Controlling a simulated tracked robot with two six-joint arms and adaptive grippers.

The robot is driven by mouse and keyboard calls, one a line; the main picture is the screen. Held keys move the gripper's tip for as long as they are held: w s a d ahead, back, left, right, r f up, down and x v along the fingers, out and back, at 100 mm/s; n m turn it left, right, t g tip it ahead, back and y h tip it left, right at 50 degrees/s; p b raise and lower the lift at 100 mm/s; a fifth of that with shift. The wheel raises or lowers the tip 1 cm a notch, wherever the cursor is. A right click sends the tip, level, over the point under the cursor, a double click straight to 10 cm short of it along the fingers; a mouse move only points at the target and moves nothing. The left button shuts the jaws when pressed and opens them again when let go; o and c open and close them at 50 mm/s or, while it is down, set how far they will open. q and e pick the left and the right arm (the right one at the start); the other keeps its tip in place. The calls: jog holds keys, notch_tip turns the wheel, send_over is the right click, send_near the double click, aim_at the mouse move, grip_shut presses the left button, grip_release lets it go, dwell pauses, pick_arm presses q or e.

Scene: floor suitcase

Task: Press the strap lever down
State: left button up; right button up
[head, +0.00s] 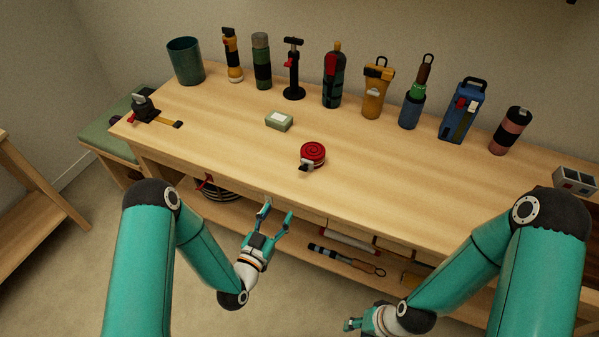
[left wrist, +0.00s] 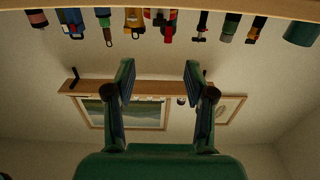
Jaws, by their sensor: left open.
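A black strap device (head: 145,108) sits at the left end of the workbench, with a small pale upright part, a red piece on its left and a yellow strap end lying to its right. Its upright part looks like the lever, but it is too small to tell its exact angle. My left gripper (head: 275,219) is open and empty in front of the bench's front edge, well to the right of the device. Its open fingers also show in the left wrist view (left wrist: 159,82). My right gripper (head: 352,323) is low at the bottom, partly hidden by its arm.
The workbench (head: 400,190) has a red coil (head: 313,154) and a green-white box (head: 279,121) in its middle. A bin (head: 186,61) and several upright tools line the back. A lower shelf holds a screwdriver-like tool (head: 345,260). The bench front is mostly clear.

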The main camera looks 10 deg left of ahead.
aim_at(303, 170)
pick_arm(q)
jog(key=p+x, duration=0.3)
jog(key=x, duration=1.3)
jog(key=shift+w+f, duration=0.1)
jog(key=shift+w, duration=0.1)
grip_shut()
jog(key=f+b, duration=0.1)
jog(key=b, duration=0.2)
jog(key=shift+t, duration=0.3)
jog(key=shift+t+b, duration=0.3)
jog(key=shift+b, duration=0.45)
jog(key=shift+s+r, duration=0.1)
jog(key=shift+r, duration=0.15)
grip_release()
